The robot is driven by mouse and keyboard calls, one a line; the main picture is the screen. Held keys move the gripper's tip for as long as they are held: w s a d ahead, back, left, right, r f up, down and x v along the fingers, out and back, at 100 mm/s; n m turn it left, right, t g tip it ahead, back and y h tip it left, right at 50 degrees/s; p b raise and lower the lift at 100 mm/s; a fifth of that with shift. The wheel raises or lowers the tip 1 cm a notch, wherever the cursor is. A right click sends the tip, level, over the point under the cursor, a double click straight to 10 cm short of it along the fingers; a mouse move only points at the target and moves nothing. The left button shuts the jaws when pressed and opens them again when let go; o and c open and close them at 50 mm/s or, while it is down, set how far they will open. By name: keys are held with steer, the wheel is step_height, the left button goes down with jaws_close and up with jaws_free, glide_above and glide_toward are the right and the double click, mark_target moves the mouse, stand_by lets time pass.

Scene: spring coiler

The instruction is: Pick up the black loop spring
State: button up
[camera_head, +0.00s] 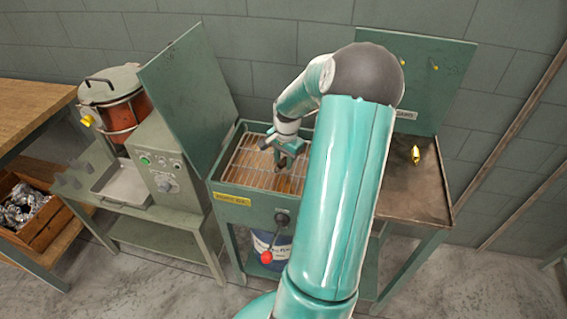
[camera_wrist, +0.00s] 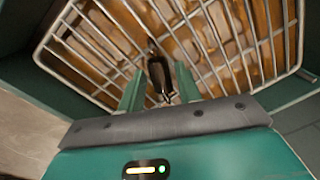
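A dark, nearly black elongated piece (camera_wrist: 159,76) with a thin hooked end, seemingly the black loop spring, shows in the wrist view. It lies between the two teal fingers of my gripper (camera_wrist: 160,82), with the wire rack behind it. The fingers stand close on either side of it; I cannot tell whether they touch it. In the head view my gripper (camera_head: 286,152) is low over the rack inside the green basin. A small dark shape shows at its fingers there. Whether the piece rests on the rack or hangs above it is unclear.
The wire rack (camera_head: 243,164) spans the open green basin (camera_head: 253,205), with its raised lid (camera_head: 188,95) on the left. A red-knobbed lever (camera_head: 267,257) sticks out in front. A table (camera_head: 410,195) with a yellow piece (camera_head: 415,155) stands right; a control-panel machine (camera_head: 160,165) stands left.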

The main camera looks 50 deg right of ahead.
mark_target(283, 161)
jaws_close()
steer(key=shift+r, duration=0.1)
steer(key=shift+r, duration=0.55)
step_height(283, 161, up, 2)
steer(key=shift+s+a+r, duration=0.1)
steer(key=shift+r, duration=0.1)
steer(key=s+a+r, duration=0.9)
steer(key=s+r, duration=0.1)
step_height(283, 161, up, 11)
steer(key=shift+r, duration=0.2)
stand_by(0.3)
steer(key=shift+a, duration=0.1)
